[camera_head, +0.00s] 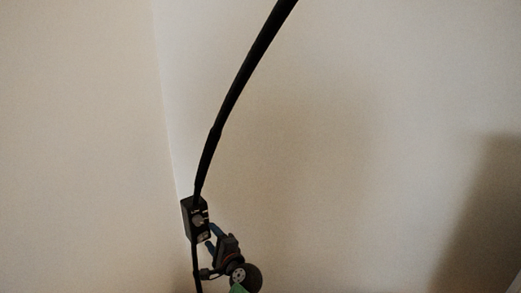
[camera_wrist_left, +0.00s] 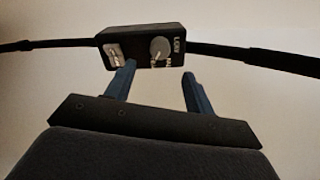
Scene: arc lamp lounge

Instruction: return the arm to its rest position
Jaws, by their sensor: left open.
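My left gripper (camera_head: 210,238) is low in the head view, just right of a black control box (camera_head: 195,219) on the lamp's dark pole. In the left wrist view, the two blue fingers of my left gripper (camera_wrist_left: 157,72) stand apart with nothing between them. The control box, seen there too (camera_wrist_left: 145,46), lies beyond the fingertips. It has a round grey knob (camera_wrist_left: 160,48) and a light switch plate (camera_wrist_left: 113,52). The left fingertip overlaps the box's lower edge in the picture; whether it touches I cannot tell. My right gripper is not in view.
The lamp's black pole (camera_head: 235,88) curves up from the box to the top right of the head view. Bare pale walls (camera_head: 380,100) meet at a corner left of the pole. A dark shadow lies at the right edge. No floor or table shows.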

